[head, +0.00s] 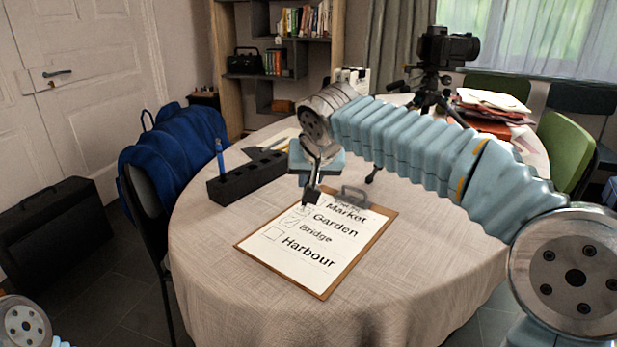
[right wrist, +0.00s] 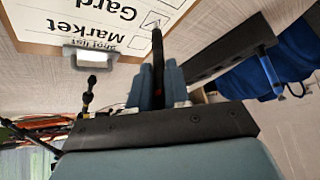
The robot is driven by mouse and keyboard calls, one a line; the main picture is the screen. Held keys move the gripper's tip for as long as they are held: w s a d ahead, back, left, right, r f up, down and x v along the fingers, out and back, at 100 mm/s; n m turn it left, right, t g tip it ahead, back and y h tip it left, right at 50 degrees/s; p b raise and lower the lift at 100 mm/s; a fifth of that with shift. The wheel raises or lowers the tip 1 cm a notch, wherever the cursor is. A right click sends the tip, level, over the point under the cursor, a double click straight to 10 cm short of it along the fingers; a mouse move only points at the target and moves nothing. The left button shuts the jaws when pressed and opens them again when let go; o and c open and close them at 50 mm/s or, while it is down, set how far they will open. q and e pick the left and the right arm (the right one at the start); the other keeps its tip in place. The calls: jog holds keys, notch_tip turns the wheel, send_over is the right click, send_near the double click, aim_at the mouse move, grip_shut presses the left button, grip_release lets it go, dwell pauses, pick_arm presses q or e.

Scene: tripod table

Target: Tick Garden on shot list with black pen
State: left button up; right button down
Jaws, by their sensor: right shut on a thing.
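The shot list (head: 300,262) lies on a brown clipboard on the table, with Market, Garden, Bridge and Harbour beside boxes. The Bridge box holds a tick and the Harbour box is empty. My right gripper (head: 316,172) is above the list's upper left, shut on the black pen (head: 311,196). In the right wrist view, the pen (right wrist: 157,48) points from the gripper (right wrist: 157,82) to the Garden box (right wrist: 151,20). A thin mark seems to show in that box; whether the tip touches paper I cannot tell. The Market box is partly hidden. My left gripper is out of view.
A black pen holder (head: 248,180) with a blue pen (head: 219,152) stands left of the clipboard. A camera on a small tripod (head: 432,92) and a pile of papers and folders (head: 492,105) are at the back right. The table's front (head: 400,285) is clear.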

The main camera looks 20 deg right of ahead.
jog(key=shift+s+d, duration=0.15)
jog(key=shift+s, duration=0.1)
dwell(0.4)
notch_tip(320, 180, up, 5)
jog(key=p, duration=0.4)
jog(key=shift+r+p, duration=0.55)
jog(key=shift+r, duration=0.5)
